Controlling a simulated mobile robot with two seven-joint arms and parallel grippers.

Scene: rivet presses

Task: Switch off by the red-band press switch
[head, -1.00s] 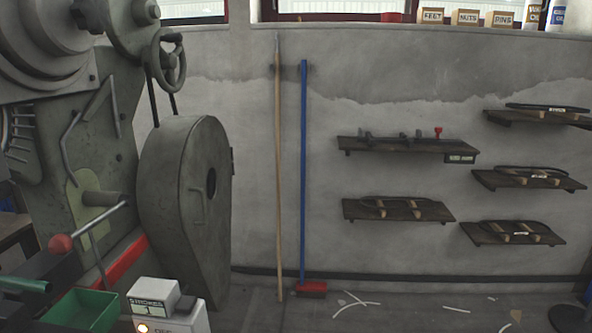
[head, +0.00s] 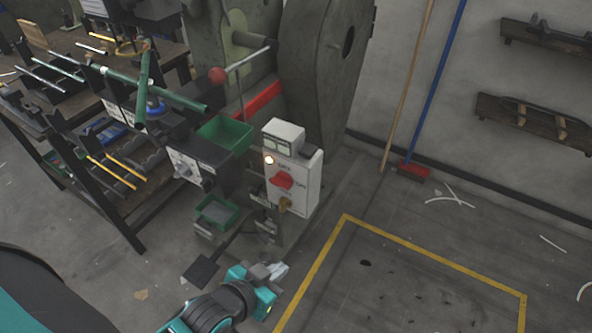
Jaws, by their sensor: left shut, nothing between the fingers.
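The press (head: 322,75) is a grey-green machine with a red band (head: 262,98) along its lower body. On its front right stands a white switch box (head: 307,187) with a red rotary knob (head: 283,181), a lit lamp (head: 268,159) and a small strokes counter (head: 283,137) on top. A brass-coloured part (head: 285,203) sits below the knob. My left gripper (head: 276,272) is shut and empty, low in front of the press. It is below the switch box and apart from it. My right gripper is not in view.
A pedal (head: 201,272) lies on the floor. A cluttered workbench (head: 120,190) stands at left. Floor inside the yellow line (head: 440,258) is largely clear.

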